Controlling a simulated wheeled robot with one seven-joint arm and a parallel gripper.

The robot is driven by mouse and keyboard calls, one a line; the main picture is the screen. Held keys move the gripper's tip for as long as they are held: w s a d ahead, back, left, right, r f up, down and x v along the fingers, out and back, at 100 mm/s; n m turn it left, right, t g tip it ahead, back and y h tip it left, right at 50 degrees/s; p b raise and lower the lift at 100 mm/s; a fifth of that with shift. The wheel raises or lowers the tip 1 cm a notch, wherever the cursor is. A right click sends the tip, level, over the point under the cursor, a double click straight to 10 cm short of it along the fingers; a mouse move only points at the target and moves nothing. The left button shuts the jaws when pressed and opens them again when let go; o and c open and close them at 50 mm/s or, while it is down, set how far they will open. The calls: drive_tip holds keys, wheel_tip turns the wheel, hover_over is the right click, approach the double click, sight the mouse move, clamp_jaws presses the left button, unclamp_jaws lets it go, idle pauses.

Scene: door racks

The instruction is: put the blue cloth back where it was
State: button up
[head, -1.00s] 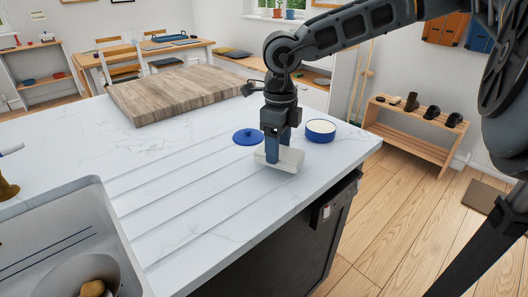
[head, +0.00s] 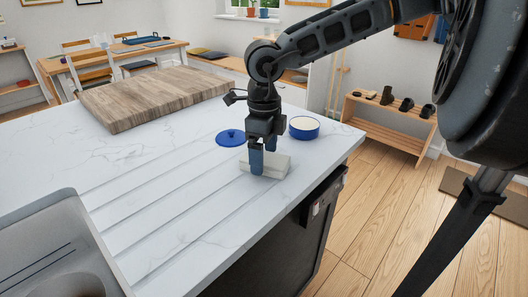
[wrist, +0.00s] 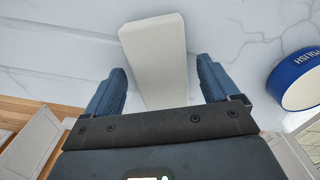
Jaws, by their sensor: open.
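I cannot make out a blue cloth in either view. My gripper (head: 263,157) points down at the worktop (head: 180,165), and it also shows in the wrist view (wrist: 161,75). Its two blue fingers are apart. A plain off-white block (head: 279,166) lies on the worktop at the fingers. In the wrist view the block (wrist: 157,60) sits between the fingers, with a gap on the right; contact on the left is unclear. My gripper holds nothing that I can see.
A blue polish tin (head: 304,128) with pale contents stands right of the gripper, its likely lid (head: 230,138) to the left. A wooden board (head: 155,97) lies behind. The sink (head: 50,245) is front left. The worktop's right edge is close.

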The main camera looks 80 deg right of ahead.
wheel_tip(320, 180, up, 12)
drive_tip(key=p, duration=0.5)
